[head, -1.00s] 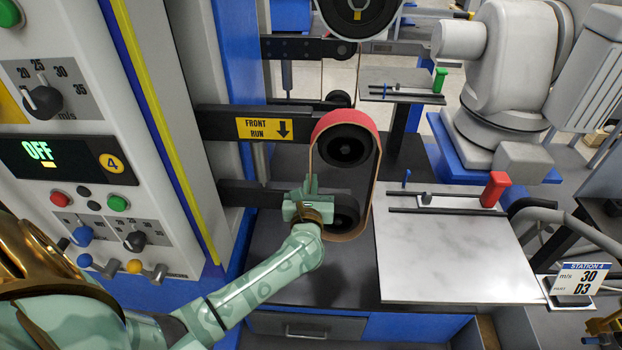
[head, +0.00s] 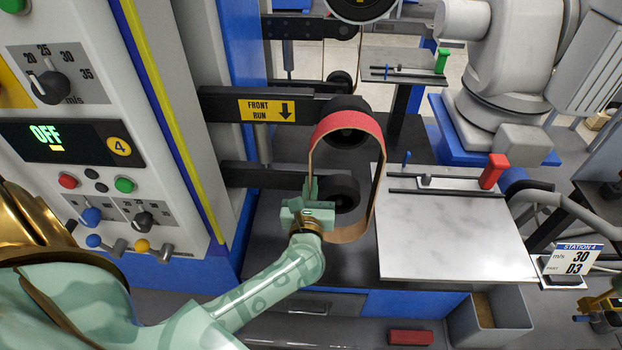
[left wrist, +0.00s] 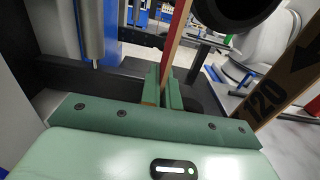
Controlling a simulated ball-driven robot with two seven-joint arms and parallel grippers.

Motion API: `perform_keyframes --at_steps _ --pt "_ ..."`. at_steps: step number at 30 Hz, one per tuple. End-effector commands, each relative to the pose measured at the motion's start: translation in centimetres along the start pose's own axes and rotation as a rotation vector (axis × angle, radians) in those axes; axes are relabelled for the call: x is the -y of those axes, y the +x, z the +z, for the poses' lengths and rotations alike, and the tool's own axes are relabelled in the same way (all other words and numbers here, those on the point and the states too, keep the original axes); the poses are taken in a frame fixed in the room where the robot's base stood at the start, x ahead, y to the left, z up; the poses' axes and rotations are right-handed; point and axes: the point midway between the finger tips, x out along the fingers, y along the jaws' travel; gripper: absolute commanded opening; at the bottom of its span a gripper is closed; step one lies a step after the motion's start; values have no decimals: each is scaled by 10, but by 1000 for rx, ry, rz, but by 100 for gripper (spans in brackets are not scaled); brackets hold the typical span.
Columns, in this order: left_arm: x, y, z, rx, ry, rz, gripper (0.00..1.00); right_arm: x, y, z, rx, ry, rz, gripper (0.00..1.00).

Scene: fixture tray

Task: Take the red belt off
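The red belt (head: 351,123) is a loop, red outside and tan inside, with an arrow and "120" on its inner side. In the head view it appears to stand in front of the upper black wheel (head: 350,138) and lower black wheel (head: 343,190), not wrapped around them. My left gripper (head: 311,188) is shut on the loop's left strand. In the left wrist view the belt strand (left wrist: 177,35) runs down between the green fingers (left wrist: 162,88), and the printed far strand (left wrist: 268,104) shows at right. My right gripper is not in view.
The machine panel (head: 70,150) at left reads OFF. Two dark arms, one labelled FRONT RUN (head: 265,109), carry the wheels. A pale plate (head: 450,245) with a red-handled slide (head: 493,171) lies right of the belt. A grey bin (head: 490,318) stands below it.

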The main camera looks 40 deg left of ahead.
Motion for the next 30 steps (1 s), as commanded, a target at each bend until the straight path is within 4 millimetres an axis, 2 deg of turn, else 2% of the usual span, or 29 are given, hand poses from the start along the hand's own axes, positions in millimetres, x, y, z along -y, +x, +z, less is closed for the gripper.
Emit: perform_keyframes --at_steps 15,30 --pt "0 -37 1 0 -3 -1 0 -1 -5 -2 -4 0 2 40" --pt "0 -45 1 1 -2 -1 0 -1 -6 -2 -4 0 2 40"
